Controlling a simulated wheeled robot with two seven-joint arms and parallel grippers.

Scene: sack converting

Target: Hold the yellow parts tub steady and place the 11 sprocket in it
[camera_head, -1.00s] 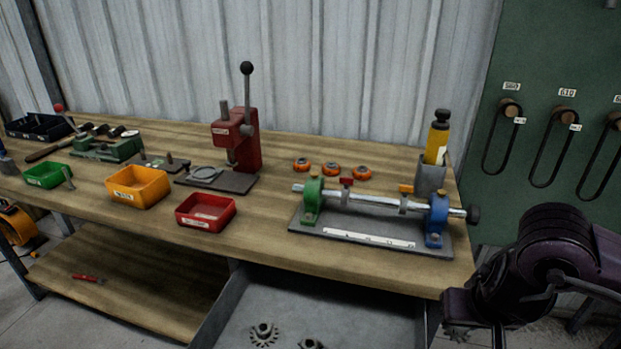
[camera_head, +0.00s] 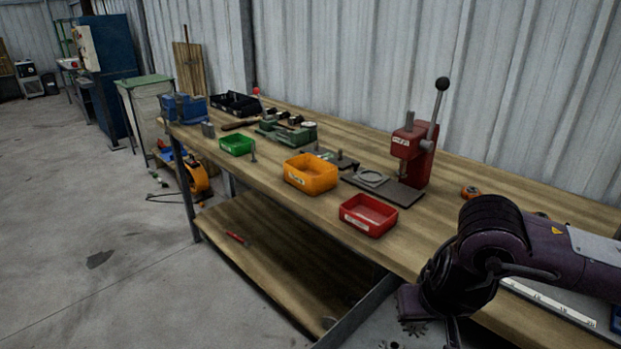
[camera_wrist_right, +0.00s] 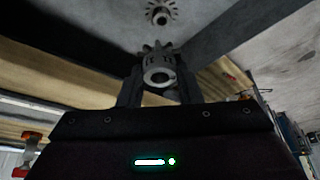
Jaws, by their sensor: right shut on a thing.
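The yellow parts tub (camera_head: 318,185), orange-yellow with a white label on its front, stands upright on the workbench between a green tub and a red tub. My right gripper (camera_wrist_right: 159,82) is shut on a grey toothed sprocket (camera_wrist_right: 157,62) with a round hub, seen between the fingers in the right wrist view. Any number on it is not readable. In the head view my right arm comes in at the lower right, with a toothed edge of the sprocket (camera_head: 414,328) showing below the gripper, away from the tub. My left gripper is not in view.
A red tub (camera_head: 368,228), a green tub (camera_head: 237,150) and a red press (camera_head: 414,160) stand around the yellow tub. Another sprocket (camera_wrist_right: 160,15) lies on a grey surface in the wrist view. The wooden bench (camera_head: 290,205) has a lower shelf.

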